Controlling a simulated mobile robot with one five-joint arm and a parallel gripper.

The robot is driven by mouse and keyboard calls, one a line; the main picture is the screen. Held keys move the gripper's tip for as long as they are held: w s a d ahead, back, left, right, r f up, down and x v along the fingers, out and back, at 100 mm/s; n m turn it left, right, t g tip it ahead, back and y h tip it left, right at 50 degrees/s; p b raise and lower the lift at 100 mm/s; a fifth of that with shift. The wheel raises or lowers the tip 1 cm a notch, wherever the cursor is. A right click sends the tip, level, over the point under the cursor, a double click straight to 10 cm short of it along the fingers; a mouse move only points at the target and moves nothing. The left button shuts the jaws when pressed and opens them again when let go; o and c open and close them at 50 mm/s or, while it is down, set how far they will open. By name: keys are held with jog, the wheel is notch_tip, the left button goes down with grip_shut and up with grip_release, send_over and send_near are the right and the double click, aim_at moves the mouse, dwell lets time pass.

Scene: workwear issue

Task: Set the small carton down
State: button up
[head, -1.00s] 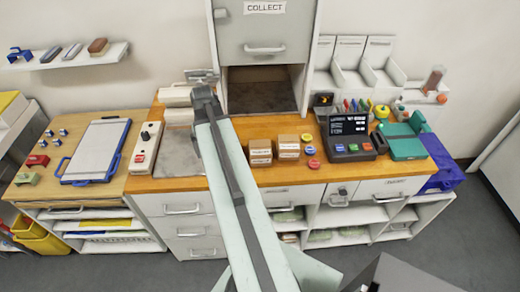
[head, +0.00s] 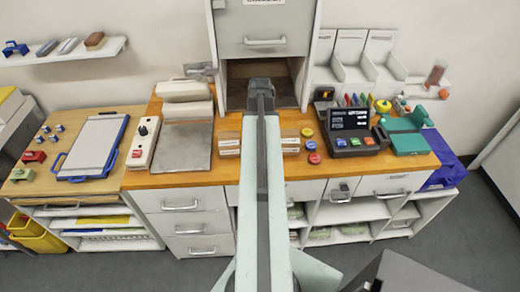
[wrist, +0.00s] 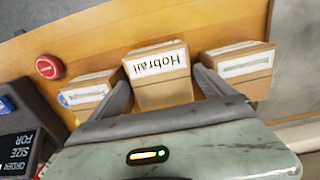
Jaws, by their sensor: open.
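Three small cartons stand in a row on the wooden counter. In the wrist view, the middle carton (wrist: 160,90), with a label reading roughly "Hobrail", sits between the fingers of my gripper (wrist: 164,72). The gripper is open, with one finger at each side of it; I cannot tell whether either touches. Another carton (wrist: 88,93) is outside the left finger and a third carton (wrist: 240,68) outside the right one. In the head view, the outer cartons show at the left (head: 229,146) and right (head: 290,144) of my arm, which hides the middle one and the gripper.
The open bay (head: 235,92) of the "COLLECT" cabinet is behind my arm. A grey mat (head: 184,147) and a white switch strip (head: 142,143) lie left. Coloured buttons (head: 311,146) and an order terminal (head: 350,130) are right. The front counter strip is mostly clear.

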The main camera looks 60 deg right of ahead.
notch_tip(320, 180, down, 5)
jog(key=b, duration=0.4)
jog(key=shift+w, duration=0.15)
jog(key=shift+r, duration=0.15)
jog(key=c, duration=1.8)
jog(key=shift+r, duration=0.1)
jog(key=shift+c, duration=0.2)
